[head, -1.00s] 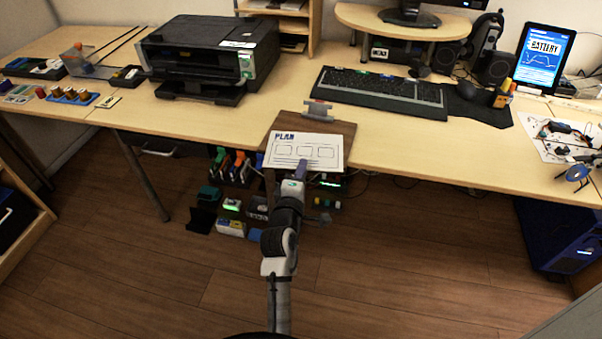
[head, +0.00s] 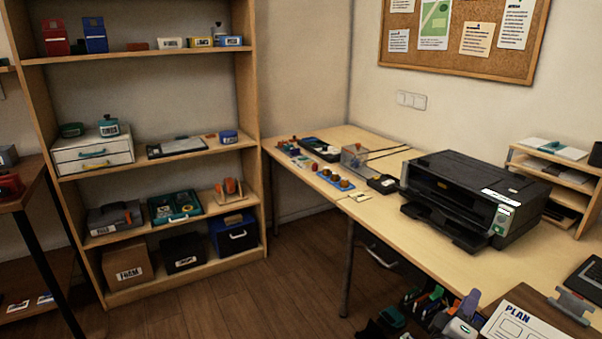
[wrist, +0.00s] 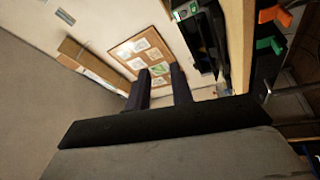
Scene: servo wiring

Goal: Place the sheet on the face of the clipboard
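The white sheet marked PLAN (head: 522,322) lies over the brown clipboard (head: 541,300) at the lower right of the head view. The clipboard's metal clip (head: 572,306) shows beyond the sheet. The lower part of both is cut off by the frame, so I cannot tell how squarely the sheet sits. Neither sheet nor clipboard shows there.
The printer (head: 472,200) stands on the desk (head: 400,237) behind the clipboard. A bookshelf (head: 150,64) with boxes is at the left. Coloured tools (head: 425,303) hang or stand below the desk edge near my gripper. The floor (head: 235,300) between shelf and desk is clear.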

